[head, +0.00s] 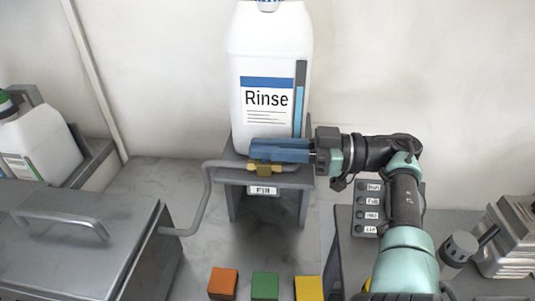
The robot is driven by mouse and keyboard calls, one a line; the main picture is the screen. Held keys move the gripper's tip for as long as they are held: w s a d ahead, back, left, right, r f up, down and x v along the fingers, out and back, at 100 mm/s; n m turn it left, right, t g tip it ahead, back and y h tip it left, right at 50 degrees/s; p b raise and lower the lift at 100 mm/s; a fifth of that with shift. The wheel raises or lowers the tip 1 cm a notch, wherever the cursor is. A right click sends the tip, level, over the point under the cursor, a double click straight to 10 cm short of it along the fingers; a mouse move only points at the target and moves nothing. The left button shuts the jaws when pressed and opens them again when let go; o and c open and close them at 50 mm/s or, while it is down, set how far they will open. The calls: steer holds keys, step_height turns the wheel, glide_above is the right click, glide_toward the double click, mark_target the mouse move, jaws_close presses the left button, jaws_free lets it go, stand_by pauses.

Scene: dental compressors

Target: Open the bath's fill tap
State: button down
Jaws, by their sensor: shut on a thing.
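The fill tap has a brass valve body (265,168) and a blue handle (270,151) that lies sideways above it, roughly along the shelf front. A "Fill" label (263,190) is just below. My gripper (312,152) comes in from the right and is shut on the right part of the blue handle. Its fingertips are hard to make out against the handle. A grey pipe (207,190) runs from the tap down to the left to the grey metal bath (80,235), whose lid with a bar handle looks closed.
A white "Rinse" jug (268,70) stands on the grey stand (290,205) right behind the tap. Orange (223,282), green (265,285) and yellow (307,288) blocks sit in front. A labelled button panel (366,208) is under my arm. Another jug (38,140) is at left.

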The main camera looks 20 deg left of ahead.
steer(key=shift+r, duration=0.1)
steer(key=c, duration=0.8)
jaws_free()
steer(key=shift+a, duration=0.1)
steer(key=shift+c, duration=0.2)
